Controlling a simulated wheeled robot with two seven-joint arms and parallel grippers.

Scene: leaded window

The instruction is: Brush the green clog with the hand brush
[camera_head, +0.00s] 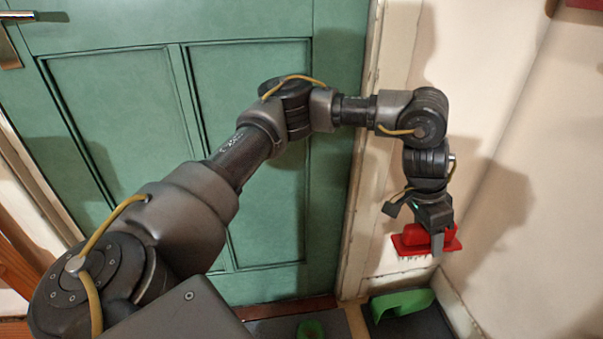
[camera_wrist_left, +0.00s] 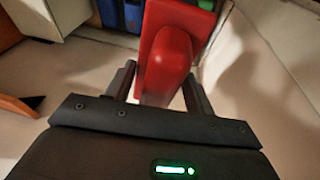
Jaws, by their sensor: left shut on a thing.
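My left gripper (camera_head: 437,240) is shut on the red hand brush (camera_head: 412,240), whose white bristles point down. In the left wrist view, the red brush (camera_wrist_left: 168,60) sits between the two fingers (camera_wrist_left: 160,80). The green clog (camera_head: 402,303) lies below the brush on a dark tray or mat (camera_head: 432,325), near the wall corner. The brush is above the clog and apart from it in the head view. A small green thing also shows at the top of the left wrist view (camera_wrist_left: 207,4), partly hidden by the brush. My right gripper is not in view.
A green panelled door (camera_head: 255,110) stands behind my left arm. A cream wall (camera_head: 540,170) is close on the right of the gripper. Another green object (camera_head: 310,329) is on a grey mat (camera_head: 275,327), cut off at the bottom edge. Blue items (camera_wrist_left: 122,16) show beyond the brush.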

